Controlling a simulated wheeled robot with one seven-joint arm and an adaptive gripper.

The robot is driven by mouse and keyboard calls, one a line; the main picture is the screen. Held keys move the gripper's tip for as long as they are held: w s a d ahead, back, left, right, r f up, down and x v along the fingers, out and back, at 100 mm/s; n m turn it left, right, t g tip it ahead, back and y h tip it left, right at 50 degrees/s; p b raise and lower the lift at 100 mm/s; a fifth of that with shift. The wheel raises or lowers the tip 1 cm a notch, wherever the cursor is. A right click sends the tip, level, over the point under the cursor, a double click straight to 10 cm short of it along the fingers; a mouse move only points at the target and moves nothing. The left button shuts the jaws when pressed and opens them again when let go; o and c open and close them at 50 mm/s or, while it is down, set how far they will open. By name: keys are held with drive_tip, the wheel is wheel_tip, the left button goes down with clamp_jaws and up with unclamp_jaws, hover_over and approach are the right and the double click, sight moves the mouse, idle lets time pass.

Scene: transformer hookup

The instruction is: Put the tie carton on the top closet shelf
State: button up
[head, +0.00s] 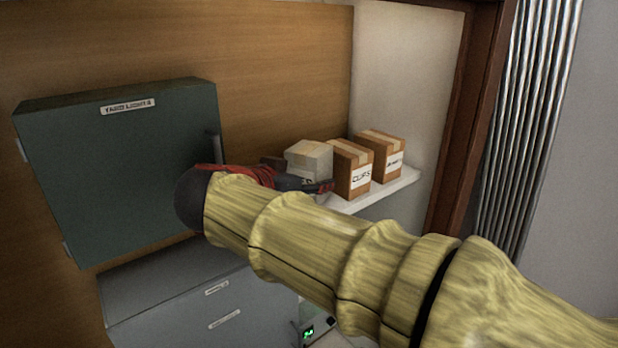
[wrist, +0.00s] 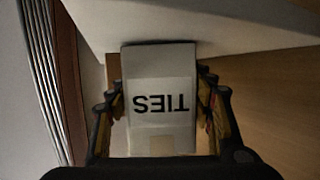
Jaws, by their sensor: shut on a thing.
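The tie carton (head: 309,157) is a pale grey-white box at the end of my arm in the head view. In the wrist view the carton (wrist: 160,85) shows its face with "TIES" upside down. My gripper (head: 305,184) is shut on it, with a finger along each side in the wrist view (wrist: 160,104). The white closet shelf (head: 385,192) is at the carton's right in the head view. My arm and gripper hide the carton's lower part, so I cannot tell whether it touches the shelf.
A brown "CLIPS" carton (head: 351,169) stands on the shelf close to the tie carton's right. Another brown carton (head: 381,156) is beyond it. A dark green cabinet (head: 120,165) hangs at left on the wooden wall. A dark wood frame (head: 470,120) bounds the right side.

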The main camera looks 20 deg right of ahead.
drive_tip(key=shift+f, duration=0.15)
drive_tip(key=o, duration=1.2)
drive_tip(key=shift+s+a+r, duration=0.15)
drive_tip(key=shift+r, duration=0.05)
drive_tip(key=b+v, duration=0.1)
drive_tip(key=v, duration=1)
drive_tip(key=shift+s+a+r, duration=0.15)
drive_tip(key=shift+a, duration=0.1)
